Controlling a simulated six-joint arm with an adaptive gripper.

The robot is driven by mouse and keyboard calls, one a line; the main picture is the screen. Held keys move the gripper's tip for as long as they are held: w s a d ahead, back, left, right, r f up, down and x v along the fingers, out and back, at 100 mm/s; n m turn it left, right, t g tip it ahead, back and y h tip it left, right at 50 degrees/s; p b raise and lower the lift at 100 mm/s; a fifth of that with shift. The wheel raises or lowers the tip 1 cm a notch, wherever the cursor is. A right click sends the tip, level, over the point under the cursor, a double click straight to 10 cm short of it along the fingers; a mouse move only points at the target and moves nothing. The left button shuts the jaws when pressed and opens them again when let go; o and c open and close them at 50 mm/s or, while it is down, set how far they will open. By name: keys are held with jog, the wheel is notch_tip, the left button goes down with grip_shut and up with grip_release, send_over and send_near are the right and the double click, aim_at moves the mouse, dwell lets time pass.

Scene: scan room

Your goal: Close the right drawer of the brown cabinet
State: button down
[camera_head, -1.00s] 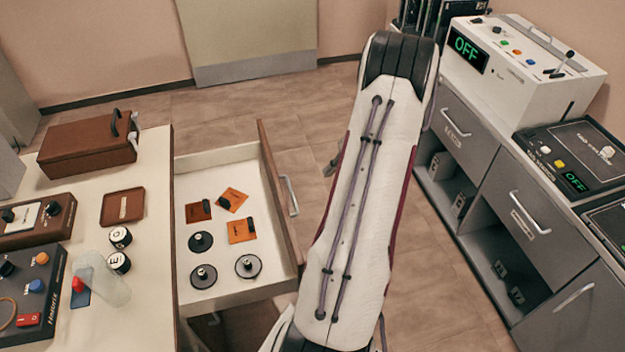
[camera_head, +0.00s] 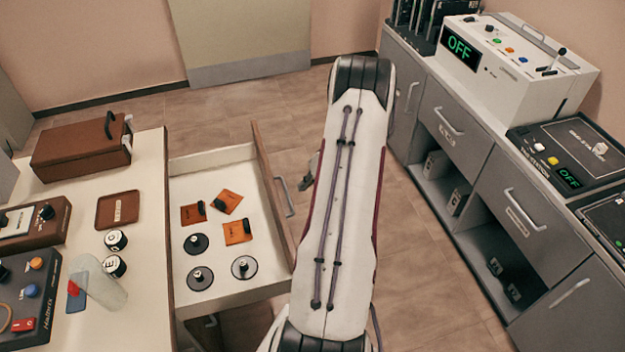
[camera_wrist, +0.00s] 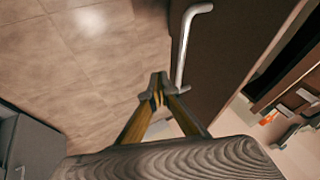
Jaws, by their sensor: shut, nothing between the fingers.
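The right drawer (camera_head: 218,158) is pulled open from the pale-topped cabinet (camera_head: 148,190) at the left of the head view. Its brown front with a metal handle (camera_head: 284,196) faces right, toward my arm. In the wrist view the brown front (camera_wrist: 232,55) and the handle (camera_wrist: 183,50) are at the upper right. My gripper (camera_wrist: 157,90) is shut and empty, with its fingertips close to the handle's lower end. I cannot tell whether they touch. In the head view my arm hides most of the gripper.
The drawer holds orange squares (camera_head: 237,232) and black discs (camera_head: 243,267). A brown case (camera_head: 82,148), a small tray (camera_head: 118,208) and a clear cup (camera_head: 104,285) stand on the cabinet top. Grey cabinets (camera_head: 520,205) line the right side. Open floor (camera_head: 418,240) lies between.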

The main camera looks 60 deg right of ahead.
jog(key=shift+w+a+f, duration=0.25)
jog(key=shift+w+a, duration=0.7)
jog(key=shift+a, duration=0.05)
jog(key=w+a, duration=2.3)
jog(key=shift+s, duration=0.1)
jog(key=s+d+r, duration=0.3)
jog(key=s+r, duration=0.5)
jog(key=r, duration=0.1)
jog(key=shift+s+d, duration=0.15)
jog(key=shift+d, duration=0.15)
dwell(0.3)
jog(key=shift+r+m, duration=0.1)
jog(key=shift+m, duration=0.2)
dwell(0.5)
